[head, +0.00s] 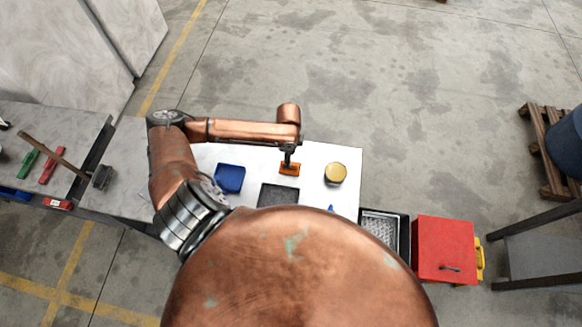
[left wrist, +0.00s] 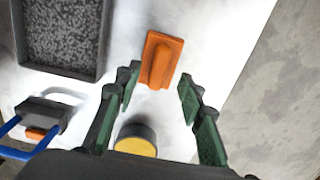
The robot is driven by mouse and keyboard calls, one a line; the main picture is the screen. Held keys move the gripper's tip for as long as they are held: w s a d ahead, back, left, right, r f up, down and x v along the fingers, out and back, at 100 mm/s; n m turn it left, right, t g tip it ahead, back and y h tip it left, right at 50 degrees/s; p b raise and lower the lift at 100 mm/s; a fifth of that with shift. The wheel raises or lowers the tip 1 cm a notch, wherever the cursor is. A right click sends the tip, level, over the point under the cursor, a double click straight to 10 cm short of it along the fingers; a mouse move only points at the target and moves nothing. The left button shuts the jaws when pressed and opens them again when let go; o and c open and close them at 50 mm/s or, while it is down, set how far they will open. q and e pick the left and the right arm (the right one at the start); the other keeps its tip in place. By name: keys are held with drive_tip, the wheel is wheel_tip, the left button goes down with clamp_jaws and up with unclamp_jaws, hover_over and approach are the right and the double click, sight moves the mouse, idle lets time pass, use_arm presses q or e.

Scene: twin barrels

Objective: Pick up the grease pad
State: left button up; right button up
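The orange pad with a raised grip, which I take as the grease pad, lies on the white tabletop; it shows in the head view (head: 289,170) and in the left wrist view (left wrist: 161,59). My left gripper (head: 288,157) is above it in the head view, partly hiding it. In the left wrist view, my left gripper's (left wrist: 159,78) two green-lined fingers are spread apart with nothing between them, and the pad is just past their tips. I cannot tell the exact height gap. My right gripper is not in view.
A yellow-topped jar (head: 335,172) stands right of the pad, near the fingers in the left wrist view (left wrist: 135,139). A dark tray (head: 279,195) and a blue object (head: 229,178) are nearby. A blue-handled tool (left wrist: 40,118) lies beside the tray. A red box (head: 444,248) stands off the table.

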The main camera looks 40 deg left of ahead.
sight(295, 170)
use_arm(q)
wheel_tip(295, 170, down, 5)
drive_tip(key=shift+d+f+p, duration=0.1)
drive_tip(key=shift+d+p, duration=0.05)
drive_tip(key=shift+p, duration=0.25)
drive_tip(key=shift+c, duration=0.3)
clamp_jaws()
